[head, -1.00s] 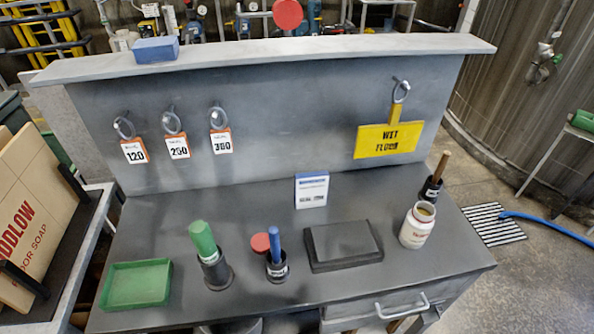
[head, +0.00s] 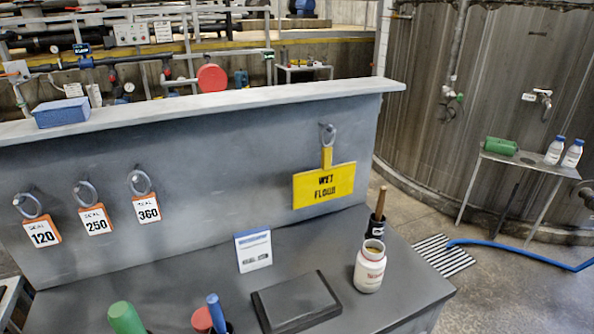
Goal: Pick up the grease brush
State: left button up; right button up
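No brush in view has a label I can read as grease brush. A wooden handle (head: 381,202) stands upright in a black holder (head: 376,227) at the bench's right end, behind a white jar (head: 369,268) with a red label and yellowish contents. A green handle (head: 125,318) and a blue handle (head: 215,312) rise at the bottom edge, their holders mostly cut off. A red round piece (head: 202,319) is beside the blue handle. Neither of my grippers is in view.
The grey bench (head: 320,232) has a dark flat block (head: 296,302) and a small white-blue card stand (head: 253,250). A blue box (head: 62,112) sits on the ledge. A blue hose (head: 520,248) crosses the floor.

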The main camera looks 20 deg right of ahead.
aim_at(381, 199)
jog(key=z, duration=1.3)
